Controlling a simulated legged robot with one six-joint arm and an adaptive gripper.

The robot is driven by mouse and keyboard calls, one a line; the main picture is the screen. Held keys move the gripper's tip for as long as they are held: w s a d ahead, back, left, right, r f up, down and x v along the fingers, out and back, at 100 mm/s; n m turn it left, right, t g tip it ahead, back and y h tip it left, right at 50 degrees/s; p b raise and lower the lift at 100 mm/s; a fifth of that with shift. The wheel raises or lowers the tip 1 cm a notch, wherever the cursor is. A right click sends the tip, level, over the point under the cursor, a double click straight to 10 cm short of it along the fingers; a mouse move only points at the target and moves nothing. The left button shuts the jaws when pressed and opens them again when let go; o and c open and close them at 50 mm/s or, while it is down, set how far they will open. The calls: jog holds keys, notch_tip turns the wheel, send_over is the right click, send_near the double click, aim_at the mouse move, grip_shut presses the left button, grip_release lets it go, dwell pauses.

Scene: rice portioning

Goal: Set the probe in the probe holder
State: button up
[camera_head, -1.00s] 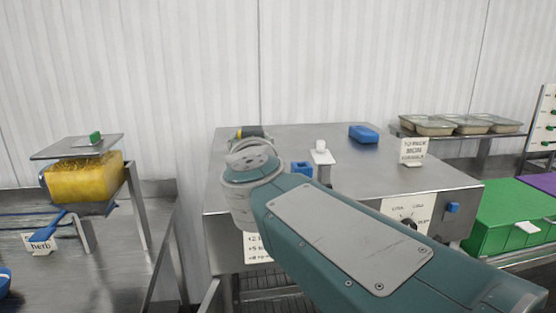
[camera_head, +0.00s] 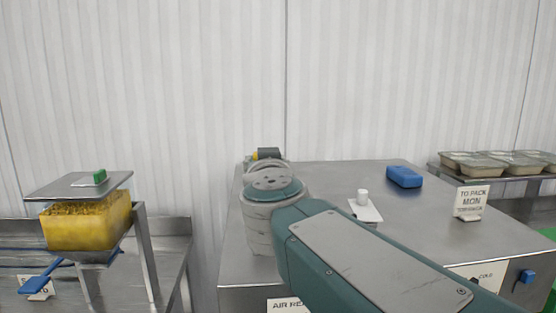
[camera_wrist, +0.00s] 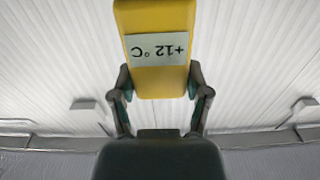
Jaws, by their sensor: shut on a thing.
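The probe (camera_wrist: 158,75) has a yellow body with a label reading "+12 °C", upside down in the wrist view. My gripper (camera_wrist: 160,84) is shut on its sides. In the head view, a bit of yellow (camera_head: 254,156) and a dark part show just behind the top of my wrist, over the steel worktop (camera_head: 330,175). My arm hides most of the gripper and probe there. The probe's tip is not visible. I cannot make out a probe holder for certain; my arm covers part of the worktop.
A white block with a knob (camera_head: 365,208) and a blue box (camera_head: 404,177) sit on the worktop, with a sign (camera_head: 471,202) at right. Filled trays (camera_head: 497,163) stand behind right. A yellow-filled container (camera_head: 88,222) stands at left. The middle back of the worktop is clear.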

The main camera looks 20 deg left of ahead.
jog(key=shift+d+f, duration=0.2)
jog(key=shift+f, duration=0.65)
jog(key=shift+a+f, duration=0.4)
jog(key=shift+f, duration=0.25)
jog(key=shift+a+f, duration=0.4)
jog(key=shift+f, duration=0.2)
jog(key=shift+a+f, duration=0.15)
jog(key=shift+f, duration=0.15)
jog(key=shift+c, duration=0.4)
jog(key=shift+f, duration=0.15)
jog(key=shift+d, duration=0.55)
jog(key=shift+a+f, duration=0.1)
jog(key=shift+a, duration=0.2)
jog(key=shift+d, duration=0.1)
